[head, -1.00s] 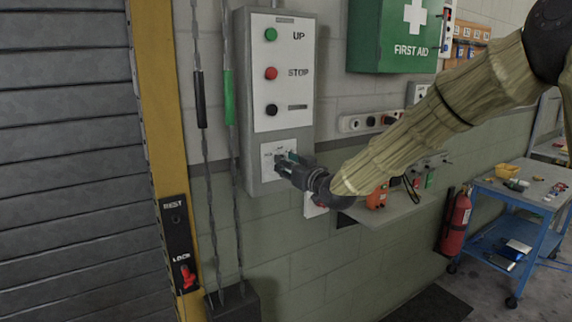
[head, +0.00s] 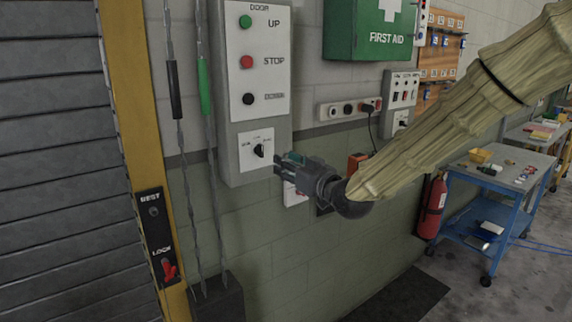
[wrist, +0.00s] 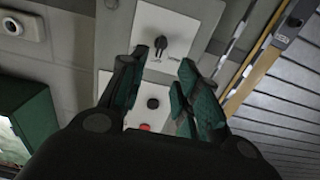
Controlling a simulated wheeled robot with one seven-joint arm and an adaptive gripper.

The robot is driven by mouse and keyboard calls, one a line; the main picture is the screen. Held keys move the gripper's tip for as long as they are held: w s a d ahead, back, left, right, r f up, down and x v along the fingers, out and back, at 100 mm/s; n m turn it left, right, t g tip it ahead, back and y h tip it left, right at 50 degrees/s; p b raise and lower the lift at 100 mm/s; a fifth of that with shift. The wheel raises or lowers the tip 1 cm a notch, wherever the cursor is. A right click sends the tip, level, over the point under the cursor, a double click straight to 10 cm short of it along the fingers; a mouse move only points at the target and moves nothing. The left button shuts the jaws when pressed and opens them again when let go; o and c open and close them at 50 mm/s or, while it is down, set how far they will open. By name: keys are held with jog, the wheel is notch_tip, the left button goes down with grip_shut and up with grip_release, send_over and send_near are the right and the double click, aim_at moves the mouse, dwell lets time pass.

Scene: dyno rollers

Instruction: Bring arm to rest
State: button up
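My arm, in a tan sleeve, reaches from the upper right in the head view. My gripper (head: 282,166) is in front of the lower right edge of the grey door control box (head: 226,110), near its rotary switch (head: 259,150). In the wrist view, my gripper (wrist: 157,75) has its two green-padded fingers apart with nothing between them. The black knob of the rotary switch (wrist: 160,43) shows beyond the fingertips, clear of them.
A roller shutter (head: 60,150) and yellow post (head: 135,120) stand at left, with a red lock lever (head: 170,270). A first aid cabinet (head: 370,30), fire extinguisher (head: 432,207) and blue cart (head: 500,215) are at right. The floor there is partly free.

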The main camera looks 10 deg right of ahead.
jog(key=s+d+f+m+g+h, duration=0.15)
jog(key=s+f, duration=0.35)
jog(key=f, duration=0.8)
jog(key=s+d+f+m+g+h, duration=0.1)
jog(key=s+d+f+g+h, duration=0.2)
jog(key=f, duration=1.1)
jog(key=s+d+f+m+g, duration=0.15)
jog(key=s+f, duration=0.45)
jog(key=f, duration=0.7)
jog(key=s+d+f+m+g+h, duration=0.1)
jog(key=s+d+f+g, duration=0.15)
jog(key=s+f, duration=0.6)
jog(key=s+d+f+g+h, duration=0.1)
jog(key=s+f+g+h, duration=0.15)
jog(key=s+f, duration=0.55)
jog(key=s+d+f+g, duration=0.2)
jog(key=s, duration=0.8)
jog(key=s+d+f+m+g+h, duration=0.1)
jog(key=s+d+f+g, duration=0.1)
jog(key=s, duration=0.8)
jog(key=shift+s+d+f+g, duration=0.25)
jog(key=shift+d+f, duration=0.25)
jog(key=shift+f, duration=0.35)
